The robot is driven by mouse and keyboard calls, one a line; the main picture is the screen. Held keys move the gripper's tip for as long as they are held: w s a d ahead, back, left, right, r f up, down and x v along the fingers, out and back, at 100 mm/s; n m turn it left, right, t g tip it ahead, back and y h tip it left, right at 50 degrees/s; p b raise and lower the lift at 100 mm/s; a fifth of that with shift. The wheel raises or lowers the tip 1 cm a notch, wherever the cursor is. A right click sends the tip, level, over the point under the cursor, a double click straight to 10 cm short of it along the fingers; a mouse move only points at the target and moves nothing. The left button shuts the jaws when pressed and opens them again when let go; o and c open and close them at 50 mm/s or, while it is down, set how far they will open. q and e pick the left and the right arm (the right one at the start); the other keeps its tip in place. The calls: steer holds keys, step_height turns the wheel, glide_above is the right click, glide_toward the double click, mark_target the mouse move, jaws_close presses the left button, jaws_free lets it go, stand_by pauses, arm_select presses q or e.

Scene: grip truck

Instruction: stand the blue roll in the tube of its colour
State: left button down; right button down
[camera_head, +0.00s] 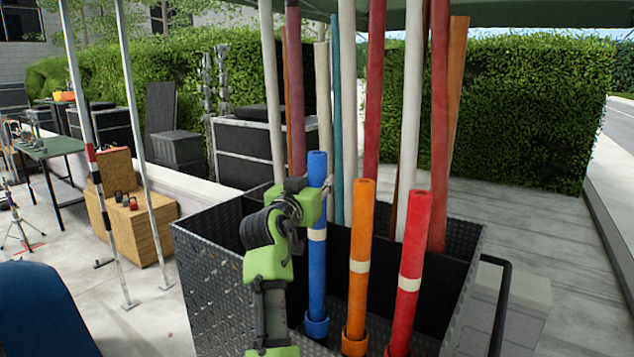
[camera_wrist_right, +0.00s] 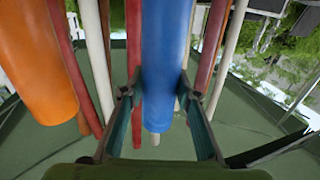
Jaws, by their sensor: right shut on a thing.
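The blue roll (camera_head: 317,265) stands upright in the black metal bin (camera_head: 215,275), a pale band around its middle. Its lower end meets the short blue tube (camera_head: 317,326) and appears to be inside it. My right gripper (camera_head: 318,198) is shut on the roll's upper part, just below its top. In the right wrist view the blue roll (camera_wrist_right: 167,50) runs between the two fingers (camera_wrist_right: 160,98). The orange roll (camera_head: 361,235) stands in an orange tube (camera_head: 354,345) and the red roll (camera_head: 414,245) in a red tube (camera_head: 398,351). My left gripper is not in view.
Several tall white, red, teal and orange poles (camera_head: 372,90) stand close behind the rolls. The bin has a black handle (camera_head: 507,300) on its right. A wooden crate (camera_head: 133,225) and green table (camera_head: 50,147) stand left; paving on the right is clear.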

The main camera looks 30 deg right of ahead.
mark_target(314, 160)
steer(key=shift+f+b, duration=1.45)
steer(key=shift+f, duration=0.3)
steer(key=shift+f+b, duration=0.35)
steer(key=shift+b, duration=0.05)
steer(key=c, duration=1.5)
jaws_free()
steer(key=shift+o, duration=0.2)
steer(key=shift+s, duration=0.1)
steer(key=shift+f, duration=0.1)
step_height(314, 160, up, 10)
steer(key=shift+r, duration=0.15)
